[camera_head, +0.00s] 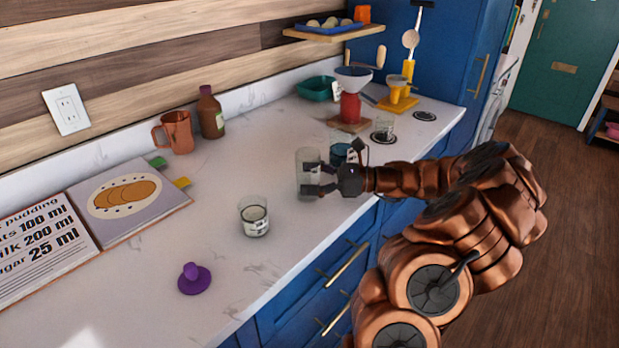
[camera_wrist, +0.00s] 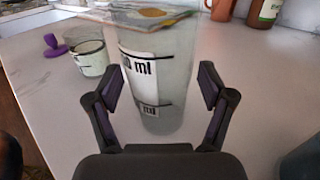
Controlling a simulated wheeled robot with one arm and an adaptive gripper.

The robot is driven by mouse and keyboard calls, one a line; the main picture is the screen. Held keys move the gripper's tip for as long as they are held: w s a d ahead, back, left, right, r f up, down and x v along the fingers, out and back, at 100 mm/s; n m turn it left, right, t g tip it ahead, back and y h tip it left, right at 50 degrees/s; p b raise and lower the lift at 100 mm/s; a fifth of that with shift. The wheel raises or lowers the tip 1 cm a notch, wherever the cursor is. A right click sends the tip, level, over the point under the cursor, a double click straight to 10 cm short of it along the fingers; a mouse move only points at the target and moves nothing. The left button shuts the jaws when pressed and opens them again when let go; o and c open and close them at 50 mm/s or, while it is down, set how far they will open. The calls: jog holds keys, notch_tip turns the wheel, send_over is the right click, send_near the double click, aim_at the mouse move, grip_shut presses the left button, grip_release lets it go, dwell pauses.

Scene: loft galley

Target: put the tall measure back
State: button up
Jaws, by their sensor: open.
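The tall measure (camera_head: 307,160) is a clear, straight-sided glass standing upright on the white counter. In the wrist view the tall measure (camera_wrist: 150,62) has a white label ending in "ml" and looks empty. My gripper (camera_head: 314,179) is open around the tall measure, coming from the right side in the head view. In the wrist view the fingers of my gripper (camera_wrist: 160,88) are on either side of it, with gaps showing. Dark round mats are at the far right of the counter: one looks bare (camera_head: 424,116), the other (camera_head: 383,138) has a small glass on it.
A shorter measure (camera_head: 254,216) with pale contents and a purple lidlike object (camera_head: 194,279) stand nearer. A glass with blue contents (camera_head: 340,151) is close behind my gripper. A red jar with funnel (camera_head: 351,105), copper mug (camera_head: 176,132), brown bottle (camera_head: 210,113) and open recipe book (camera_head: 125,200) are around.

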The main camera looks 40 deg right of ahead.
jog(key=shift+r, duration=0.1)
jog(key=shift+s+d, duration=0.15)
jog(key=shift+d, duration=0.1)
jog(key=b+v, duration=0.1)
jog(key=v, duration=0.9)
jog(key=shift+s+d, duration=0.2)
jog(key=shift+s, duration=0.05)
jog(key=shift+s+d, duration=0.3)
jog(key=shift+r, duration=0.1)
jog(key=shift+d, duration=0.1)
